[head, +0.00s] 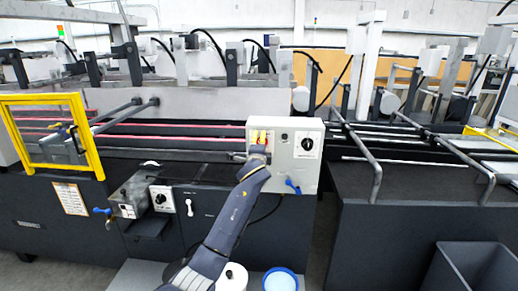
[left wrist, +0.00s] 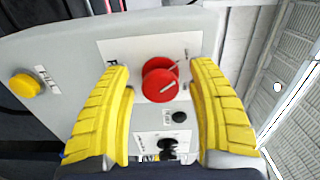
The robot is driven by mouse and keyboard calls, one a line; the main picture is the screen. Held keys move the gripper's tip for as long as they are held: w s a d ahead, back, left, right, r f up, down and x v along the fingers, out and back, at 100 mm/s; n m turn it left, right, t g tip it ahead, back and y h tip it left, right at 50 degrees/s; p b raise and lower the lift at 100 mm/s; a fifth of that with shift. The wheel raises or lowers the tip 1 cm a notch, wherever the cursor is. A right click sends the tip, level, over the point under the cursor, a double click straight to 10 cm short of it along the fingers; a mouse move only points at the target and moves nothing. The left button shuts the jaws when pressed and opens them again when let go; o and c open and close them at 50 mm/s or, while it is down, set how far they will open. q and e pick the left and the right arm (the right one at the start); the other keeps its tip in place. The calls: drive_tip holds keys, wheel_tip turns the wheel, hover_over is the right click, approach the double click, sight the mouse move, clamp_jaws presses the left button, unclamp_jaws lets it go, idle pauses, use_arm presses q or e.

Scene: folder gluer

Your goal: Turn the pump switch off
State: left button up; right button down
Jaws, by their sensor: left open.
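A red rotary knob (left wrist: 160,80) sits on a white label plate on the face of a light grey control box (head: 296,165). Its label is partly hidden by a finger, so I cannot read it as the pump switch. My left gripper (head: 258,137) is in front of the upper left of this box and hides the knob in the head view. In the left wrist view, the open yellow fingers (left wrist: 165,110) straddle the knob, one on each side, with visible gaps. The knob's white pointer line is slanted. My right gripper is not in view.
The box also carries a small black button (left wrist: 180,116), a black rotary knob (head: 307,144), a yellow button (left wrist: 25,85) and a blue-handled valve (head: 292,186). A smaller box with another black knob (head: 160,198) is left. A yellow guard frame (head: 95,150) stands further left.

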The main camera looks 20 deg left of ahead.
use_arm(q)
drive_tip(key=v, duration=1.2)
idle(0.5)
